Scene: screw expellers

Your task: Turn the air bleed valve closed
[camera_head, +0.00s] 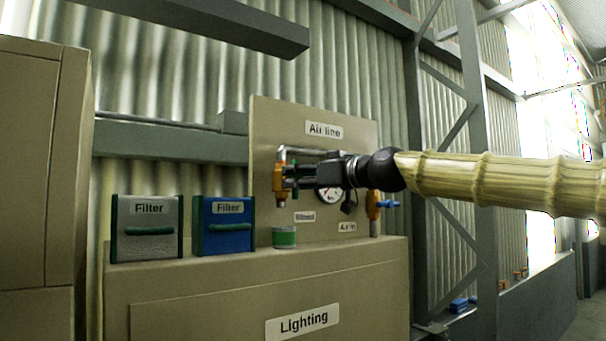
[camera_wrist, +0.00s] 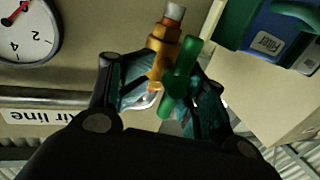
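The air bleed valve (camera_head: 280,182) is a small orange-brass valve at the left end of the pipework on the Air line panel (camera_head: 390,141). In the wrist view its brass body (camera_wrist: 161,62) and green handle (camera_wrist: 180,78) stand between the two fingers of my gripper (camera_wrist: 165,95). In the head view my gripper (camera_head: 290,177) reaches the valve from the right. Its fingers are spread on either side, with a narrow gap visible at the left finger; contact at the right finger is unclear.
A pressure gauge (camera_wrist: 25,30) is beside the valve, partly hidden by my gripper in the head view. An orange valve with a blue handle (camera_head: 387,204) stands to the right. A green-banded can (camera_head: 284,237) and grey and blue Filter boxes (camera_head: 225,224) sit on the cabinet.

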